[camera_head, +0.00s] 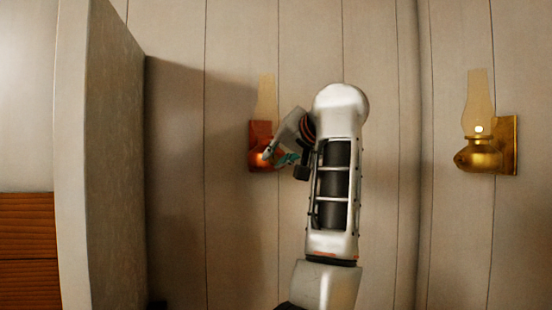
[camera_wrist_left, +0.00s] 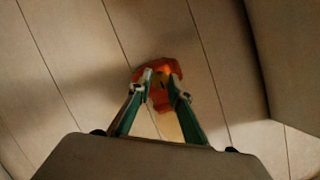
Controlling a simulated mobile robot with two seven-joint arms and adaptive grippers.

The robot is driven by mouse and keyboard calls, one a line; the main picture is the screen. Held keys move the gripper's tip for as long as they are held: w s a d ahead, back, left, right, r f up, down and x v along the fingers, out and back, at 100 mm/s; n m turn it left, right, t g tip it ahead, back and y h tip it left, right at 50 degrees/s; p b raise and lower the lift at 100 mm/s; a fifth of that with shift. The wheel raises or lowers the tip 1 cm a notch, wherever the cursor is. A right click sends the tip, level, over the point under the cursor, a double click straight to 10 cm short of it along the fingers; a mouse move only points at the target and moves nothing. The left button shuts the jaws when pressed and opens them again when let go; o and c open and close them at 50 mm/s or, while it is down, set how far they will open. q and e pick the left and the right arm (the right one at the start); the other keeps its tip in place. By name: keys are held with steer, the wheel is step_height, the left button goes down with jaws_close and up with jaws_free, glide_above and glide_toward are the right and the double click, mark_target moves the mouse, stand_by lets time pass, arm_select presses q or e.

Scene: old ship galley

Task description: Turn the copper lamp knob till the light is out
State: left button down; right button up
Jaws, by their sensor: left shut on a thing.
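The copper lamp (camera_head: 260,133) is on the plank wall, with a tall clear glass chimney (camera_head: 267,97) above its body. No bright flame point shows in its chimney in the head view. My left gripper (camera_head: 280,158) reaches the lamp's lower front from the right and is shut on the knob, which its fingers mostly hide. In the left wrist view the two green-sided fingers (camera_wrist_left: 164,92) close in at the orange copper lamp body (camera_wrist_left: 160,66), which has a warm bright patch at its top. My right gripper is not in view.
A brass lamp (camera_head: 484,155) with a small bright light in its chimney is on the wall at the right. A grey partition (camera_head: 105,160) stands at the left, beside wooden drawers (camera_head: 27,240). The wall between the lamps is bare.

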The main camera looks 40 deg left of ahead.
arm_select(q)
steer(key=shift+f, duration=0.1)
steer(key=c, duration=1.8)
jaws_free()
steer(key=shift+c, duration=0.2)
steer(key=v, duration=0.7)
steer(key=shift+d, duration=0.2)
steer(key=shift+s, duration=0.1)
